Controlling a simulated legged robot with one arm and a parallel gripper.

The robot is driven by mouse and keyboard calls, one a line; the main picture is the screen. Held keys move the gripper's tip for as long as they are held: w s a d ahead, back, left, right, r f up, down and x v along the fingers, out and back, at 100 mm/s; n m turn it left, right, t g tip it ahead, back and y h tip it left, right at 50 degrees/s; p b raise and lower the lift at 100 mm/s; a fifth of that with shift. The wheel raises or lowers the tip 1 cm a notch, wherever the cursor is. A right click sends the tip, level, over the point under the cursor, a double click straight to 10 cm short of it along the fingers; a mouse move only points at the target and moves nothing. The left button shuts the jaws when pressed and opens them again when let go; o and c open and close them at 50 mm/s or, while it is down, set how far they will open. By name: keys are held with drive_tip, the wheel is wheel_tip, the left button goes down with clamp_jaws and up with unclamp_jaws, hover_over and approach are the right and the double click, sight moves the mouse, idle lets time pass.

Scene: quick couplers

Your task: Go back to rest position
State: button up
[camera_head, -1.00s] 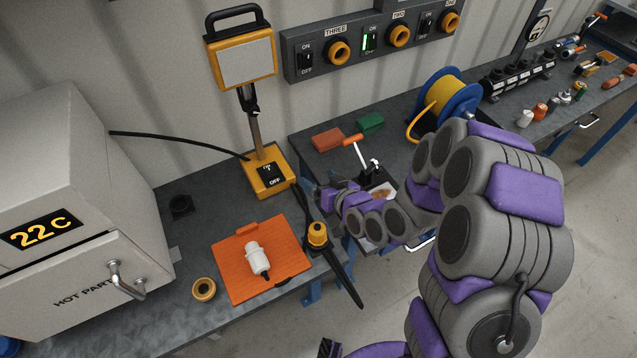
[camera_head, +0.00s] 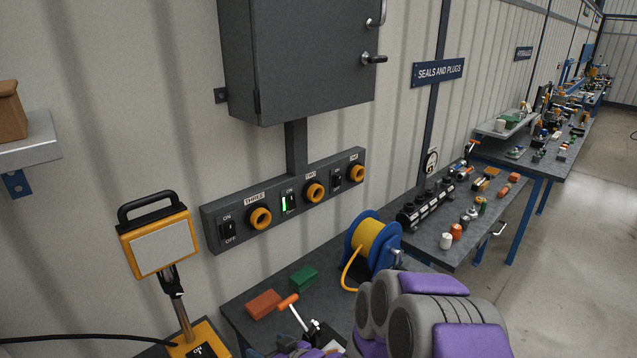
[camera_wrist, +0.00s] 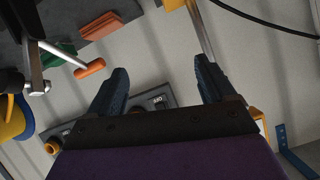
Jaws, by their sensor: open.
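My gripper (camera_wrist: 162,66) is open and empty in the wrist view, with its two dark fingers apart and bare wall between them. In the head view only my grey and purple arm links show at the bottom right, and the fingers cannot be made out. The arm is over the front of the workbench (camera_head: 245,308), near an orange-handled lever clamp (camera_head: 290,302). The clamp's orange handle also shows in the wrist view (camera_wrist: 90,69), to the left of the fingers.
A red block (camera_head: 263,303), a green block (camera_head: 303,279) and a blue reel with yellow hose (camera_head: 372,240) are on the bench. A work lamp (camera_head: 158,243) stands at left. The coupler panel (camera_head: 225,236) and a grey cabinet (camera_head: 300,60) are on the wall. Open floor (camera_head: 560,270) lies at right.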

drive_tip(key=s+d+r+m+g+h, duration=0.1)
drive_tip(key=s+d+r+h, duration=0.2)
drive_tip(key=d, duration=0.5)
drive_tip(key=s+d+r+m+g+h, duration=0.1)
drive_tip(key=s+d+r+g+h, duration=0.15)
drive_tip(key=d, duration=0.45)
drive_tip(key=s+d+r+m+g+h, duration=0.1)
drive_tip(key=s+d+r+h, duration=0.25)
drive_tip(key=d, duration=0.45)
drive_tip(key=s+d+r+m+g, duration=0.2)
drive_tip(key=s+r, duration=0.2)
drive_tip(key=s, duration=0.8)
drive_tip(key=s+d+r+m+g, duration=0.2)
drive_tip(key=s+r+g, duration=0.1)
drive_tip(key=s, duration=0.8)
drive_tip(key=shift+s+d+r+h, duration=0.35)
drive_tip(key=shift+d+r+h, duration=0.05)
drive_tip(key=shift+r, duration=0.1)
drive_tip(key=shift+g, duration=0.25)
